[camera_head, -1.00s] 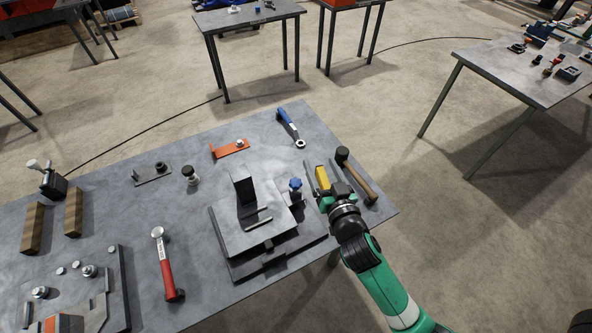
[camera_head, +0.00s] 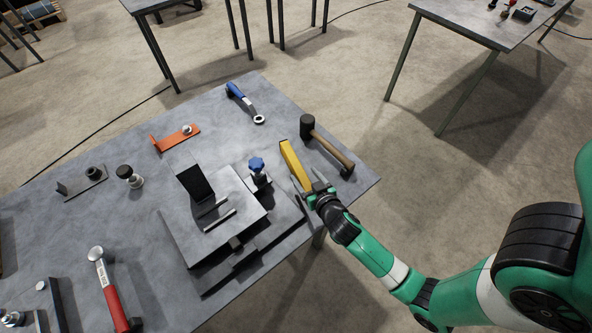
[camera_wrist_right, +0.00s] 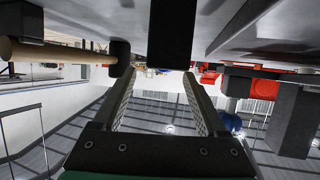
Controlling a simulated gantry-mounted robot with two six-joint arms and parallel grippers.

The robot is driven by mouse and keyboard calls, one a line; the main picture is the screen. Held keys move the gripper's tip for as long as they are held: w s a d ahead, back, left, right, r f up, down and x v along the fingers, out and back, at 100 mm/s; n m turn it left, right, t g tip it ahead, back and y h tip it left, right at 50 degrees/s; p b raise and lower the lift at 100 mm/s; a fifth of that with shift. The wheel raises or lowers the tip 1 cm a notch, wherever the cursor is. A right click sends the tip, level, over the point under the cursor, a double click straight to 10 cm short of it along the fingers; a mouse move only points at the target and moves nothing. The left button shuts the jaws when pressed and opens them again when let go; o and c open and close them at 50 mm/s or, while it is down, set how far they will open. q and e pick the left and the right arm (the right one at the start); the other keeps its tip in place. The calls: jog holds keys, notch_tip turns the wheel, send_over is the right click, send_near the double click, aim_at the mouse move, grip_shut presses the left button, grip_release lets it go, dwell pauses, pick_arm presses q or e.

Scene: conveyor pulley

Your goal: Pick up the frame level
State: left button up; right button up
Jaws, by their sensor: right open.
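The yellow frame level (camera_head: 292,160) lies near the right end of the grey workbench, between the blue-knobbed fixture and the mallet. My right gripper (camera_head: 308,183) is at its near end, with the fingers apart and pointing along it. In the right wrist view the two open fingers (camera_wrist_right: 160,98) show, with a dark bar-like shape ahead between them; I cannot tell for sure that it is the level. No grip on the level is visible. My left gripper is not in view.
A mallet (camera_head: 326,143) lies just right of the level. A stepped metal fixture (camera_head: 215,228) with a blue knob (camera_head: 257,165) stands close on its left.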

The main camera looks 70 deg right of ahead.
aim_at(298, 168)
jog(key=shift+x, duration=1)
jog(key=shift+w+d+f, duration=0.2)
jog(key=b+x, duration=0.1)
jog(key=x, duration=0.3)
jog(key=shift+w+d, duration=0.1)
jog(key=shift+w, duration=0.2)
grip_shut()
jog(key=shift+r, duration=0.1)
